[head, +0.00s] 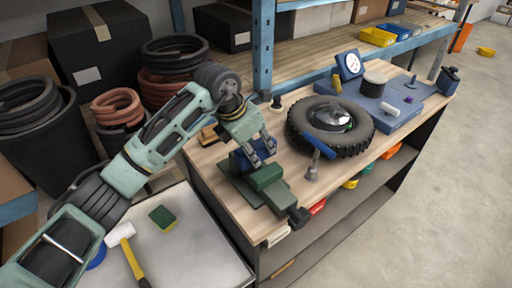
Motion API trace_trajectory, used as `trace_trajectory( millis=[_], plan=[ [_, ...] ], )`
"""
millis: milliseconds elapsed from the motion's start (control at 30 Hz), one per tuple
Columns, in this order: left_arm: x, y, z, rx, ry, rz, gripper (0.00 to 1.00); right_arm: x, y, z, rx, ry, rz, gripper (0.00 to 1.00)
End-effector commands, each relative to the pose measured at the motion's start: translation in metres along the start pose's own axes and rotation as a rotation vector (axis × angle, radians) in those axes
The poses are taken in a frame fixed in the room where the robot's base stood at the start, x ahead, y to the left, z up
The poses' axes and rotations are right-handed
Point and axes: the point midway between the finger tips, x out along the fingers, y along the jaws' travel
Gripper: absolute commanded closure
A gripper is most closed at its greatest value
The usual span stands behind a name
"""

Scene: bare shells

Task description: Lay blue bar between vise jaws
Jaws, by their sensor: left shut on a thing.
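The green vise (266,178) stands on the near left end of the wooden workbench, its screw end toward the front edge. My left gripper (259,148) is directly over the vise, pointing down, with its fingers shut on the blue bar (246,158). The bar is at the level of the vise jaws, at or just above the gap. The fingers partly hide it, so I cannot tell whether it touches the jaws. My right gripper is not in view.
A black tire (331,124) lies right of the vise, with a blue-handled tool (318,147) by it. A blue case (385,105) holds a spool and a dial farther right. A blue shelf post (263,45) rises behind. A sponge (162,217) and mallet (122,236) lie front left.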

Motion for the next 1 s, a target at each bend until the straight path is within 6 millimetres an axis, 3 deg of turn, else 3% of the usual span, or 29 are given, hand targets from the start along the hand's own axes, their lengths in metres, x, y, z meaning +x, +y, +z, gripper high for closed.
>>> trace_trajectory(
  millis=[1000],
  plan=[
    [-0.0003, 0.0002, 0.0005, 0.001, -0.004, 0.002, 1.0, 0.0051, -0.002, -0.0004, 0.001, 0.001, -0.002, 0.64]
  ],
)
